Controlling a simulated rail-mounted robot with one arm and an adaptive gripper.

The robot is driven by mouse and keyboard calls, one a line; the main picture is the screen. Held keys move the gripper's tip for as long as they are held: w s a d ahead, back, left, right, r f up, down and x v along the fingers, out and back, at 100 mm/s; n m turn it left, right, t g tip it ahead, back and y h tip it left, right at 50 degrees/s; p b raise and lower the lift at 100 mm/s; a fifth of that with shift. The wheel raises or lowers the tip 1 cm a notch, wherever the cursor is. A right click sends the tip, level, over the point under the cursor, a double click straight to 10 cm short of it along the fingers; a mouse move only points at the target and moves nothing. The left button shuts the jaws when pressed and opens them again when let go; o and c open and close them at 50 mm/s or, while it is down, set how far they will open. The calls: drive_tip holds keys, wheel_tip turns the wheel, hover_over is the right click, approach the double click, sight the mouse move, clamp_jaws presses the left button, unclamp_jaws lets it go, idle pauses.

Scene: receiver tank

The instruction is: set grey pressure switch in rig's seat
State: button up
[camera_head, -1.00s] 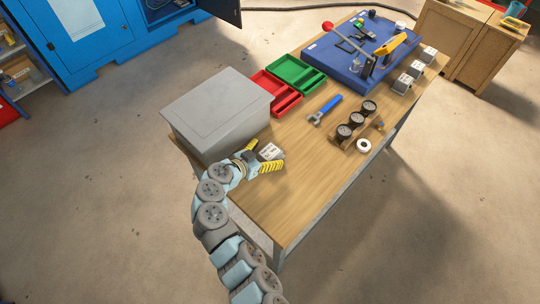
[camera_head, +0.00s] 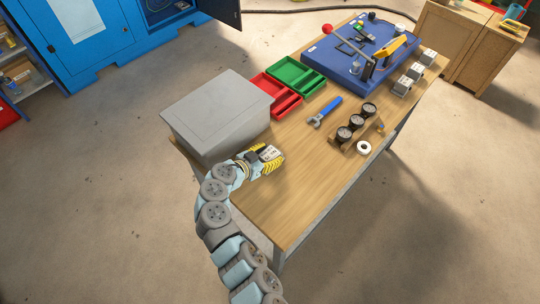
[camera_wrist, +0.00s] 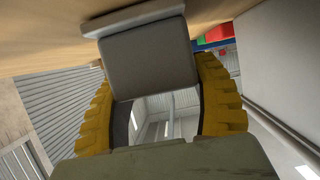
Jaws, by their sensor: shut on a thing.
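The grey pressure switch (camera_head: 269,153) is between the yellow fingers of my gripper (camera_head: 268,160), at the near left part of the wooden table, beside the grey box. In the wrist view the switch (camera_wrist: 148,58) shows as a grey block with rounded edges. The fingers (camera_wrist: 155,100) are shut on its two sides, and the wooden surface is close beyond it. I cannot tell whether it still touches the table. The blue rig (camera_head: 345,62) lies at the far end of the table, with a red-knobbed lever and a yellow handle. I cannot make out its seat.
A large grey box (camera_head: 215,112) stands directly left of my gripper. The table's near right is clear.

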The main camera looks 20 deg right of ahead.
sight(271, 155)
drive_tip(key=r, duration=0.3)
drive_tip(key=shift+s+d+r, duration=0.1)
drive_tip(key=shift+s+r, duration=0.1)
drive_tip(key=shift+r, duration=0.2)
drive_tip(key=s+d+r+p, duration=0.1)
drive_tip(key=s+d+r, duration=0.1)
drive_tip(key=s+r, duration=0.7)
drive_tip(key=shift+s+d, duration=0.2)
drive_tip(key=shift+s, duration=2)
